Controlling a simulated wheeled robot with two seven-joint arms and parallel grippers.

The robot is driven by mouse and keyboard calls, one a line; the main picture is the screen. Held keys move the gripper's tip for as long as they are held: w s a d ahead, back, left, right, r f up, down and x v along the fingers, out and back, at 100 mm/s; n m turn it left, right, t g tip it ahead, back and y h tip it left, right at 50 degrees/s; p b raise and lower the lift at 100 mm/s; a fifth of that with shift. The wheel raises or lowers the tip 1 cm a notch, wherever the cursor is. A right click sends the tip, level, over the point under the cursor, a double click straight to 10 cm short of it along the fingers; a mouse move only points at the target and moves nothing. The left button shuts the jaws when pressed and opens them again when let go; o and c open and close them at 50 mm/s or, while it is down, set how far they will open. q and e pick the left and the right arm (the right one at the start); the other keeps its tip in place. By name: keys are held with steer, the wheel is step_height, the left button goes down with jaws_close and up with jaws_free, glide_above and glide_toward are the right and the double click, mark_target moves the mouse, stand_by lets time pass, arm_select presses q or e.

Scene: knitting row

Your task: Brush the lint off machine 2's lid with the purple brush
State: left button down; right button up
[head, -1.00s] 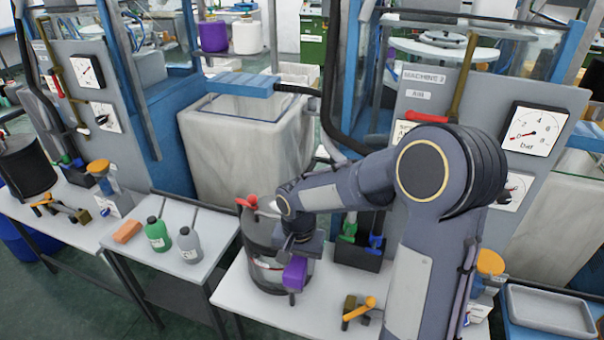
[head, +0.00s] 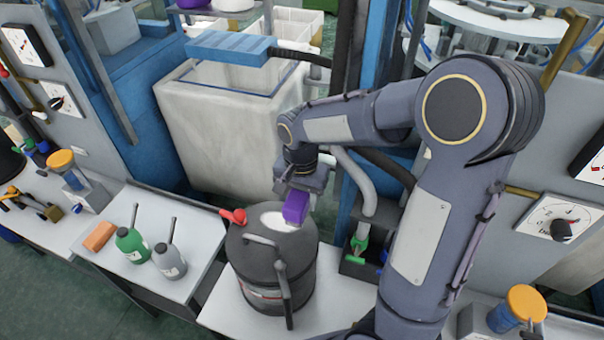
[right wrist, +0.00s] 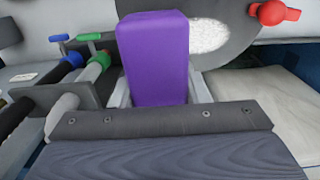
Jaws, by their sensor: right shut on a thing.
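The purple brush (head: 296,207) is in my right gripper (head: 299,188), which is shut on it. It also shows large in the right wrist view (right wrist: 152,55). A white fuzzy lint patch (head: 275,220) lies on the lid and shows beside the brush in the right wrist view (right wrist: 208,36). In the head view, the brush overlaps the patch's right side. I cannot tell whether it touches the lid. My left gripper is out of view.
A red knob (head: 238,216) sits at the lid's left edge, and a grey handle (head: 281,268) crosses its front. A rack with green and blue handled tools (head: 358,258) stands to the right. Green (head: 132,245) and grey bottles (head: 169,260) and an orange block (head: 100,236) stand left.

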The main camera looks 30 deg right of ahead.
steer(key=shift+w+d+f, duration=0.1)
steer(key=shift+f, duration=0.15)
steer(key=shift+f+b, duration=0.65)
steer(key=shift+b, duration=0.15)
step_height(320, 180, down, 4)
steer(key=b, duration=0.3)
steer(key=shift+f, duration=0.1)
steer(key=shift+f+b, duration=1)
steer(key=shift+f, duration=0.05)
steer(key=shift+r, duration=0.1)
